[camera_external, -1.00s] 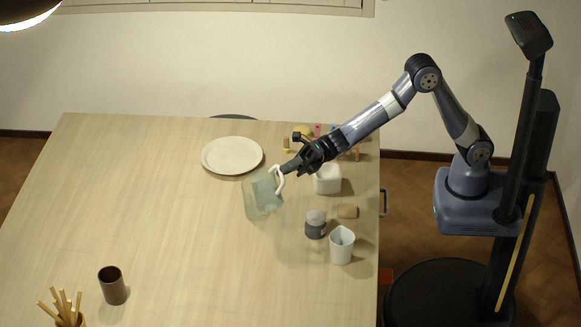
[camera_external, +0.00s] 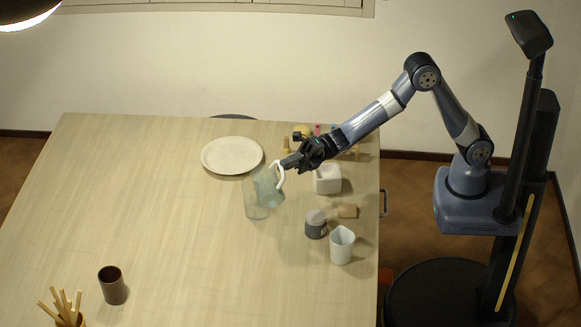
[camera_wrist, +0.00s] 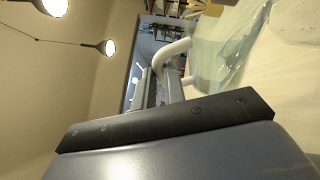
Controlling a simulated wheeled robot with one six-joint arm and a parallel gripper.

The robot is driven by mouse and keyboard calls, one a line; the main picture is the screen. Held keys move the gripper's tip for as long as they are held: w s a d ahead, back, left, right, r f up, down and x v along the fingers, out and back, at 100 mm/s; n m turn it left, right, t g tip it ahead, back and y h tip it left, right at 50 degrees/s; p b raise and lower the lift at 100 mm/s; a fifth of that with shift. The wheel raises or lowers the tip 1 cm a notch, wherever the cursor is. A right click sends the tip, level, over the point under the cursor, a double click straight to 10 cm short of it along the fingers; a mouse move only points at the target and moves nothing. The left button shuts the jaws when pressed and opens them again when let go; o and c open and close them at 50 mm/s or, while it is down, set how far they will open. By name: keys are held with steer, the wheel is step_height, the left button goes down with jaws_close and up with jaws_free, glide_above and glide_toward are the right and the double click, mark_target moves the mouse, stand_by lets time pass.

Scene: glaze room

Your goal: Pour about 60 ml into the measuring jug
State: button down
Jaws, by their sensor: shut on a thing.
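My gripper (camera_external: 290,161) is shut on the white handle (camera_external: 279,178) of a see-through jug with a pale blue-green body (camera_external: 267,187). The jug is tilted over the table. In the wrist view, the handle (camera_wrist: 172,52) and pale glassy body (camera_wrist: 207,58) show at the upper right. A clear glassy shape (camera_external: 256,208) overlaps the held jug at its lower left. I cannot tell whether it is a separate measuring jug or part of the held one. No stream or liquid level can be made out.
A white lipped cup (camera_external: 342,247), a grey jar (camera_external: 316,226), a tan block (camera_external: 347,211) and a white square pot (camera_external: 327,180) stand to the right. A plate (camera_external: 232,155) lies behind. A brown cup (camera_external: 113,287) is front left. The table's middle is clear.

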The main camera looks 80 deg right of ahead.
steer(key=shift+w+d+r+m+t, duration=0.15)
steer(key=shift+d+m, duration=0.2)
steer(key=shift+d, duration=0.05)
steer(key=shift+w+d+r+m+t, duration=0.1)
steer(key=shift+d+m+t, duration=0.05)
steer(key=shift+d+m, duration=0.25)
stand_by(0.4)
steer(key=shift+s+a+f+n+g+h+b, duration=0.1)
steer(key=shift+s+a+f+n+g+h, duration=0.3)
steer(key=shift+a+n, duration=0.55)
steer(key=shift+s+a+f+n+g+h+b, duration=0.15)
steer(key=shift+a+f+n+g, duration=0.4)
steer(key=shift+n, duration=0.65)
steer(key=shift+s+a+f+n+g+h+b, duration=0.1)
steer(key=shift+s+a+f+n+g+h, duration=0.2)
steer(key=shift+a+n, duration=0.7)
steer(key=s+a+f+n+h+b, duration=0.2)
steer(key=a+f+n+h+b, duration=0.2)
steer(key=a+f+n+b, duration=0.2)
steer(key=shift+a+f+h+b, duration=0.35)
steer(key=shift+a+f+b, duration=0.65)
steer(key=shift+f, duration=1.2)
